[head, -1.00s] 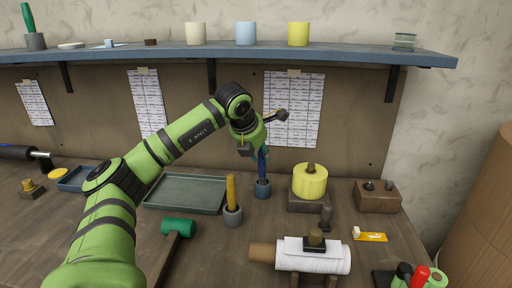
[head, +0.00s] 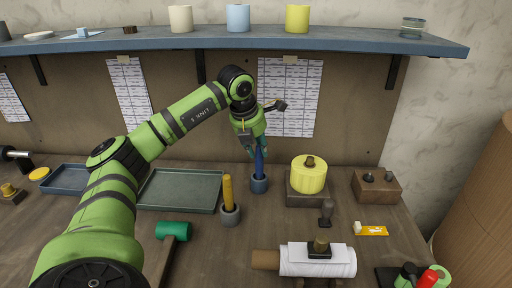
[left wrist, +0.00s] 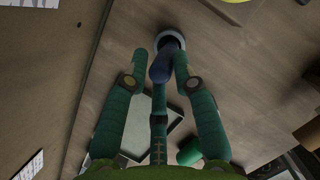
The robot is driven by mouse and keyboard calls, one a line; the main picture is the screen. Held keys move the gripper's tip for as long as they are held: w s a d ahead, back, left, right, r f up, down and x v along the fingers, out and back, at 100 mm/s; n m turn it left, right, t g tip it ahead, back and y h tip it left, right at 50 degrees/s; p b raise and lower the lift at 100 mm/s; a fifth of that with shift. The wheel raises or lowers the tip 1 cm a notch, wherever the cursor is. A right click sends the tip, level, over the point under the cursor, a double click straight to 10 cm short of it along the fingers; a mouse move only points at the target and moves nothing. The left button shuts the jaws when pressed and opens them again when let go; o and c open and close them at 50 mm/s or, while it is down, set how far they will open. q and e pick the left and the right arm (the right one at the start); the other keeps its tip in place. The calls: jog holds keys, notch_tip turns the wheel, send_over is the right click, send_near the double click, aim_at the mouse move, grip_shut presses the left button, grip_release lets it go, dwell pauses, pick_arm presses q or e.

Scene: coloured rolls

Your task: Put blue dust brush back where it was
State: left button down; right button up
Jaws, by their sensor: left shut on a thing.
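The blue dust brush (head: 259,163) stands upright with its lower end in a small blue-grey cup (head: 259,185) on the bench; the bristles are not visible. My left gripper (head: 258,150) is at the upper part of the brush's handle, shut on it from above. In the left wrist view, the blue handle (left wrist: 160,69) lies between the two green fingers (left wrist: 160,60), and the pale cup rim (left wrist: 172,40) shows beyond it. My right gripper is not in view.
A grey cup (head: 230,216) with a yellow-handled tool (head: 228,190) stands just left and nearer. A yellow roll (head: 309,176) sits on a block to the right. A green tray (head: 180,190) lies left. A shelf (head: 340,42) runs overhead behind the arm.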

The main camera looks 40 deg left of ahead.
pick_arm(q)
jog(key=shift+w+f, duration=0.1)
jog(key=shift+f, duration=0.1)
jog(key=c, duration=1)
grip_release()
jog(key=shift+r, duration=0.15)
jog(key=shift+a+r, duration=0.1)
jog(key=shift+r, duration=0.15)
jog(key=v, duration=0.3)
jog(key=s+d+b, duration=0.1)
jog(key=s+b, duration=0.4)
jog(key=s, duration=0.7)
jog(key=shift+f, duration=0.25)
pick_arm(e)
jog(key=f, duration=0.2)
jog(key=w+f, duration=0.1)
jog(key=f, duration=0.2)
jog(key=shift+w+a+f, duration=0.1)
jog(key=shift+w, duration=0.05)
pick_arm(q)
jog(key=shift+r, duration=0.1)
